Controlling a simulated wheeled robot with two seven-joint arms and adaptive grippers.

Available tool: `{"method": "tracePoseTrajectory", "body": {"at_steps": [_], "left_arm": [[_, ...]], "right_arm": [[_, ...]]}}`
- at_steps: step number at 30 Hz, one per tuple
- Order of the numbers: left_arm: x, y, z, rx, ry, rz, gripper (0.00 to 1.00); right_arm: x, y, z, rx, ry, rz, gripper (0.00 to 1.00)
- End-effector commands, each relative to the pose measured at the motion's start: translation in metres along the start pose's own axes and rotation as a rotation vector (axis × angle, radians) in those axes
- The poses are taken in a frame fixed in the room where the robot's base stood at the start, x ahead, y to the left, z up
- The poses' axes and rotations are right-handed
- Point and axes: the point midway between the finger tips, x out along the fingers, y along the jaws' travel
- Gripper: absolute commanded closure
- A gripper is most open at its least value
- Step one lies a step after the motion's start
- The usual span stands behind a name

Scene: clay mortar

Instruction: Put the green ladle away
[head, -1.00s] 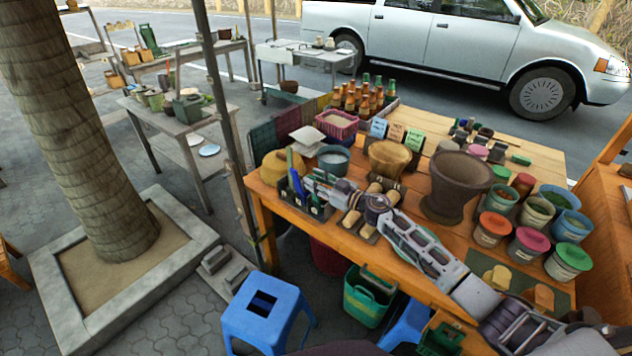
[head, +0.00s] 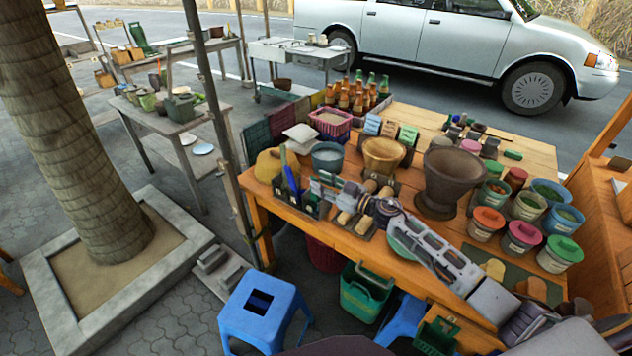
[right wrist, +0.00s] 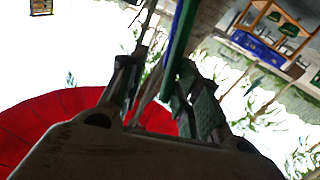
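A green handle (head: 284,160), which looks like the green ladle, stands up beside a blue handle (head: 292,179) in a dark caddy (head: 300,204) at the table's front left corner. The ladle's lower end is hidden. My right gripper (head: 314,188) reaches in from the right, low over the caddy, close to the handles. In the right wrist view the green handle (right wrist: 183,45) runs between the spread fingers of the right gripper (right wrist: 160,88), near the right finger. I see no clear grip on it. My left gripper is not in view.
Below my right arm are wooden-handled tools (head: 348,215) and a green round dish (head: 402,246). Lidded tubs (head: 522,236) crowd the right. A blue stool (head: 264,308) stands in front.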

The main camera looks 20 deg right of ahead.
Motion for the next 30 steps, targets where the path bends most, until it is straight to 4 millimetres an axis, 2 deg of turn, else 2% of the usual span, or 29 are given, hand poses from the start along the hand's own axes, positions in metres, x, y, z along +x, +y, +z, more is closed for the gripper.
{"method": "tracePoseTrajectory", "body": {"at_steps": [21, 30], "left_arm": [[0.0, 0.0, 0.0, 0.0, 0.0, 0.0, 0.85], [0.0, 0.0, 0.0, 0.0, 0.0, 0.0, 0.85]], "right_arm": [[-0.06, -0.001, 0.001, 0.0, -0.002, -0.001, 0.67], [-0.072, -0.001, -0.001, -0.001, 0.001, -0.001, 0.67]]}}
